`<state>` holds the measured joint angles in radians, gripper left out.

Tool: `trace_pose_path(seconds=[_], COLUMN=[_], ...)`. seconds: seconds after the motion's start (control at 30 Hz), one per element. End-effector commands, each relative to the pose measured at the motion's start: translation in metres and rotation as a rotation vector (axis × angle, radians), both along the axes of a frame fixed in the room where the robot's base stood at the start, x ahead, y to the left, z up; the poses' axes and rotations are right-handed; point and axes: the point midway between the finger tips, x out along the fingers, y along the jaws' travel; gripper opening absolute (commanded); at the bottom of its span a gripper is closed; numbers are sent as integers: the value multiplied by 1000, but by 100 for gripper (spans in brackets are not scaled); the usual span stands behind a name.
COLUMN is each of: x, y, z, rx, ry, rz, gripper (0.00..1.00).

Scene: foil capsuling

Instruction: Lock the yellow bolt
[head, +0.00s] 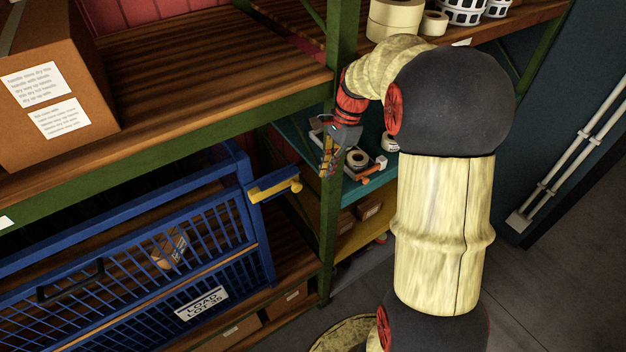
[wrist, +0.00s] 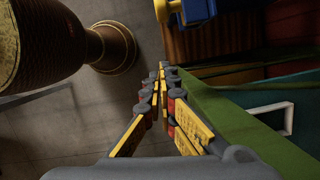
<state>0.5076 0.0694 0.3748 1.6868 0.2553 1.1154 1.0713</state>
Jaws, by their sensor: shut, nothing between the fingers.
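The yellow bolt (head: 275,190) sits on a blue bracket at the right end of the blue barred gate (head: 180,255), with its rounded end pointing right. In the wrist view a yellow piece that looks like the bolt's end (wrist: 161,10) shows at the top edge beside blue metal; most of it is cut off. My gripper (head: 328,168) is to the right of the bolt and a little higher in the head picture, apart from it, near the green post. In the wrist view my gripper (wrist: 164,72) has its fingertips together with nothing between them.
A green shelf post (head: 328,240) stands close to my gripper. Behind it, a teal shelf holds tape rolls (head: 357,158) and small items. A cardboard box (head: 55,85) stands on the upper shelf. Bare floor (wrist: 60,125) is left of the fingers in the wrist view.

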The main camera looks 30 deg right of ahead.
Motion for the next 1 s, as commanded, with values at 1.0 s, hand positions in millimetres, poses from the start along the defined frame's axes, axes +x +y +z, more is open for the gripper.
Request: trace_pose_path(seconds=[1.0], x=[6], y=[50], z=[-28], rx=[0], ry=[0], rz=[2], gripper=[0])
